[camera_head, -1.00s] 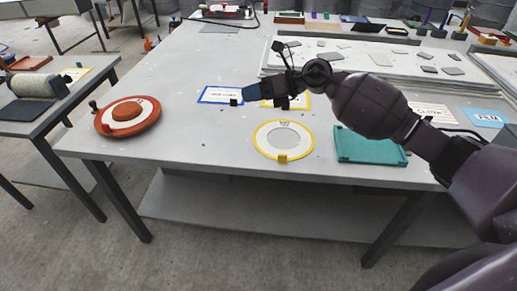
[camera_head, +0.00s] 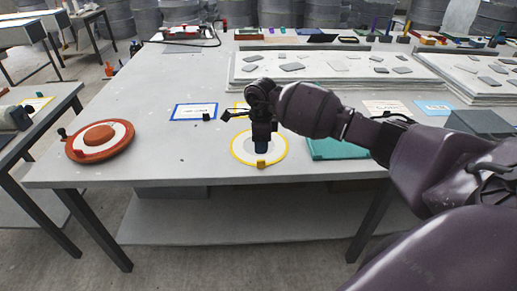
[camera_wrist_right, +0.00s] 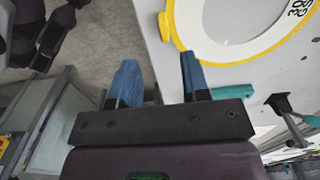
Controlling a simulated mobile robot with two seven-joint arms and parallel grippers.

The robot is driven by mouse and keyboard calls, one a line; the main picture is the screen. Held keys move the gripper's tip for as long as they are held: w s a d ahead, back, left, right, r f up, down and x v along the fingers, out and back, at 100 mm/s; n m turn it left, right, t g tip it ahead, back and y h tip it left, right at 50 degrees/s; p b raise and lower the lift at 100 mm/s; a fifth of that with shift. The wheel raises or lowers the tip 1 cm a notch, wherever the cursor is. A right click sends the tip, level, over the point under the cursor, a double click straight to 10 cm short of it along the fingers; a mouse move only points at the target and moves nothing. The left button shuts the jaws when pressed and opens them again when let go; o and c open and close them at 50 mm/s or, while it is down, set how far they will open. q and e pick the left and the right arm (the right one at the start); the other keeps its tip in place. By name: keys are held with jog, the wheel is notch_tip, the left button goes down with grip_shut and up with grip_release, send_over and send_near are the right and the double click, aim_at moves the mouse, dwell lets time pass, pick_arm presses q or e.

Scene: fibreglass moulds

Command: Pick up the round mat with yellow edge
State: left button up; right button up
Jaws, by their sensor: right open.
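The round mat with yellow edge (camera_head: 240,155) lies flat on the grey table (camera_head: 200,165) near its front edge. It has a white ring, a grey centre and a small yellow tab at the front. My right gripper (camera_head: 261,146) points down over the mat in the head view and hides part of its middle. In the right wrist view the right gripper (camera_wrist_right: 157,85) is open and empty, its blue fingers apart. The mat's yellow rim (camera_wrist_right: 187,45) and tab show beyond one finger there. My left gripper is not in view.
A red-orange round mould (camera_head: 100,141) lies left of the mat. A teal tray (camera_head: 335,149) lies close to its right. Blue-framed (camera_head: 194,112) and yellow-framed cards lie behind it. A large white board (camera_head: 330,70) with grey pieces lies farther back.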

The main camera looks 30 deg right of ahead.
aim_at(263, 160)
notch_tip(263, 160, down, 3)
jog(key=shift+d+f, duration=0.1)
jog(key=shift+f, duration=0.1)
jog(key=shift+d+f, duration=0.2)
jog(key=shift+f, duration=1.1)
jog(key=shift+d+f, duration=0.2)
jog(key=shift+f, duration=1.1)
grip_shut()
